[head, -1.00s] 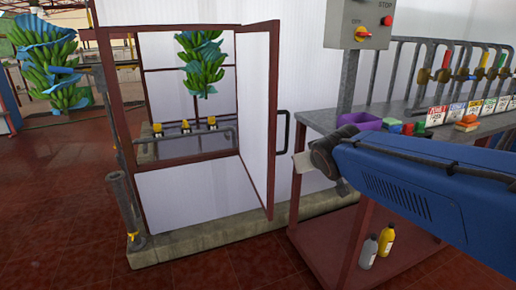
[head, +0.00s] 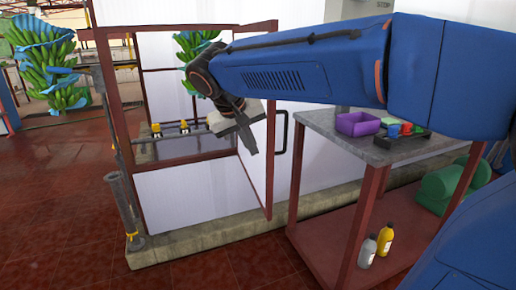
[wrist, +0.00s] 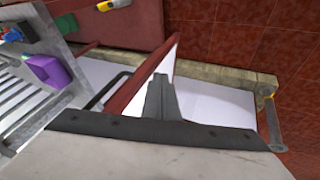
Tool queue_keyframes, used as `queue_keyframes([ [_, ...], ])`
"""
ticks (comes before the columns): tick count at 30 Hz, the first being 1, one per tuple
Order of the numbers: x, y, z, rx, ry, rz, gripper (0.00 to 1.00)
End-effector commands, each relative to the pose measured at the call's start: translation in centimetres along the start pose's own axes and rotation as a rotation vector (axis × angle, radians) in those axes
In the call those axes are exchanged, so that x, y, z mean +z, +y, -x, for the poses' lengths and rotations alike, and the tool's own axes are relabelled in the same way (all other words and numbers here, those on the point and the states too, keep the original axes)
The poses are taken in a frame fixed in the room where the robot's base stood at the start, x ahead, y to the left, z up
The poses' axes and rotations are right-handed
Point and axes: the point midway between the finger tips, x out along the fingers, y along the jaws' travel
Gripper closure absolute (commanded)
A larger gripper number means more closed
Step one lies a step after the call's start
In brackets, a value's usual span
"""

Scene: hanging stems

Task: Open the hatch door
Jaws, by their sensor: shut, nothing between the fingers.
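The hatch door (head: 254,187) is a white panel in a dark red frame. It stands swung out from the hatch frame (head: 111,95), leaving the opening clear. In the wrist view the door (wrist: 150,80) shows from above with its red edge. My gripper (head: 250,147) is shut and empty, pointing down in front of the door's upper part and hiding some of it. In the wrist view my gripper's fingers (wrist: 162,92) overlap the door panel; I cannot tell whether they touch it. A black handle (head: 284,132) is just right of the door's free edge.
A grey-topped table (head: 330,127) with a purple bin (head: 357,124) stands to the right. Bottles (head: 384,241) are on its lower shelf. A low concrete curb (head: 185,244) runs under the hatch. A post (head: 124,205) stands at left. Red tiled floor is free in front.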

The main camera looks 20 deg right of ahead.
Motion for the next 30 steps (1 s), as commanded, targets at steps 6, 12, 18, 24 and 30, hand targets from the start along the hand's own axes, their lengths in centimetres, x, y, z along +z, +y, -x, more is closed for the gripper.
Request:
queue_keyframes([
  [6,-4.6,-2.9,2.0,0.080,0.043,-0.040,1.00],
  [12,-5.8,-3.5,2.4,0.104,0.057,-0.059,1.00],
  [18,-5.9,-3.2,0.3,0.106,0.055,-0.059,1.00],
  [24,-6.1,-2.8,-3.2,0.106,0.054,-0.059,1.00],
  [30,-6.2,-2.5,-6.7,0.105,0.054,-0.059,1.00],
])
